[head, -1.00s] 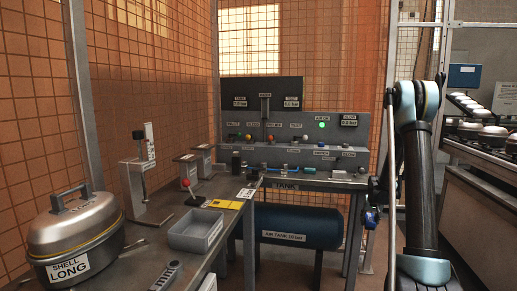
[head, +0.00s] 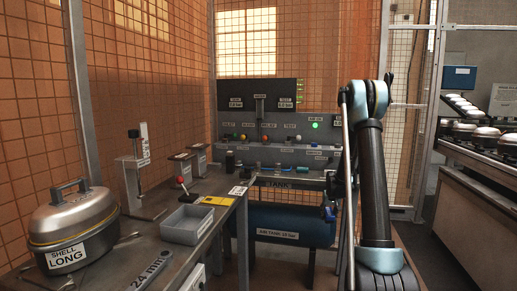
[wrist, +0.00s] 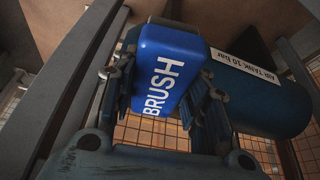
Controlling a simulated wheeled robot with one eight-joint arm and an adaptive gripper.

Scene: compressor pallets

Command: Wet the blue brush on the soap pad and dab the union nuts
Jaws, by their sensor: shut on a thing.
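In the wrist view, my gripper (wrist: 162,92) is shut on the blue brush (wrist: 168,62), a block with BRUSH in white letters on the side facing the camera. A finger lies on either side of it. Its bristles do not show. In the head view, my gripper (head: 331,211) is small and dark, beside my arm and in front of the test bench, near the right end of the blue tank. I cannot make out the soap pad or the union nuts among the small fittings on the bench.
The blue air tank (head: 290,226) lies under the test bench, below its panel (head: 262,126). On the left table stand a grey tray (head: 188,224), a red-knobbed lever (head: 181,181) and a round SHELL LONG case (head: 72,232). Wire mesh walls enclose the back and left.

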